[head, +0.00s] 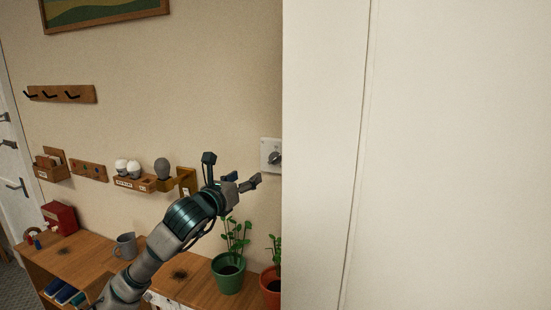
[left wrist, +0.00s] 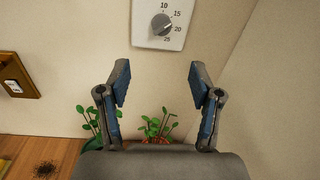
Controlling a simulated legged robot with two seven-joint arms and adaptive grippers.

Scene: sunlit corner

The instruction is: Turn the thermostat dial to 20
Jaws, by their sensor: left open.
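The thermostat is a white plate (head: 265,147) on the beige wall, close to the white panel's edge in the head view. Its grey dial (head: 275,158) shows best in the left wrist view (left wrist: 161,25), at top centre. Marks 10, 15, 20 and 25 run down its right side; I cannot tell surely which one it points at. My left gripper (head: 242,181) is below and a little left of the thermostat in the head view. In the left wrist view its fingers (left wrist: 159,72) are spread and empty, apart from the dial, which lies beyond the gap.
A large white panel (head: 440,150) fills the right. Below my gripper, a green pot (head: 228,276) and a terracotta pot (head: 270,284) hold plants. A grey mug (head: 125,246) stands on the wooden shelf (head: 205,287). Small wooden holders (head: 135,183) hang left of my arm.

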